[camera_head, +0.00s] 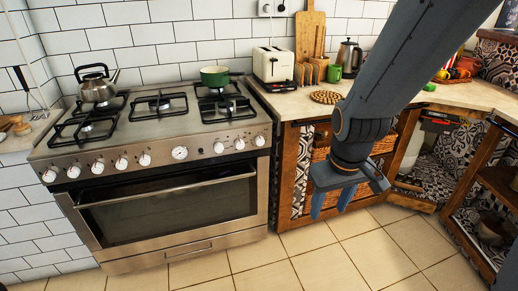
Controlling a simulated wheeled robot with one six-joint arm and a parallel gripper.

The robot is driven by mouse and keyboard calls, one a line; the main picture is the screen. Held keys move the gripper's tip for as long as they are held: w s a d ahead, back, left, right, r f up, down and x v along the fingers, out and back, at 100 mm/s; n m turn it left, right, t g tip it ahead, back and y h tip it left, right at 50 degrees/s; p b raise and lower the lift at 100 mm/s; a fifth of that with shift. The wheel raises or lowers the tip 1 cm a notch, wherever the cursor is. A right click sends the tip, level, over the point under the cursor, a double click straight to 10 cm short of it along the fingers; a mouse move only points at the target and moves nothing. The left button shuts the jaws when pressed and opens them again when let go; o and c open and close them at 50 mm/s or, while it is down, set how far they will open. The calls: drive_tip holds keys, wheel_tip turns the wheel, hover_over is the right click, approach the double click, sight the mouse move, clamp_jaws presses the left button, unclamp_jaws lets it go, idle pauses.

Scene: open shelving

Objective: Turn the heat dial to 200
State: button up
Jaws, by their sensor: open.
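The stove (165,195) stands at the left with a row of white knobs along its steel front panel. A larger round white dial (180,153) sits near the middle of that row. Its markings are too small to read, and I cannot tell which control is the heat dial. Several knobs lie to its left, such as one white knob (98,167), and a few to its right, such as another knob (240,144). My gripper (331,203) is open and empty, with blue fingers pointing down, right of the stove and apart from it, in front of the wooden cabinet.
The oven door handle (165,188) juts out below the knobs. A kettle (96,84) and green pot (214,76) stand on the hob. The counter (285,103) holds a toaster (272,66). The tiled floor (235,265) before the stove is clear.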

drive_tip(key=w+a+f+n+t+b, duration=0.1)
drive_tip(key=w+a+f+n+t, duration=0.2)
drive_tip(key=w, duration=0.5)
drive_tip(key=w+a+f+n+t+b, duration=0.1)
drive_tip(key=w+f+n+t+b, duration=0.15)
drive_tip(key=w+n, duration=0.45)
drive_tip(key=n+t+y+b, duration=0.4)
drive_tip(key=n+t+y, duration=0.4)
drive_tip(key=n, duration=0.9)
approach(241, 146)
drive_tip(key=a+t+h, duration=0.1)
drive_tip(key=shift+f+x, duration=0.1)
drive_tip(key=shift+x, duration=1.8)
drive_tip(key=shift+f+x, duration=0.15)
drive_tip(key=shift+x, duration=1.7)
drive_tip(key=c, duration=1)
drive_tip(key=shift+m, duration=0.3)
drive_tip(key=shift+c, duration=0.2)
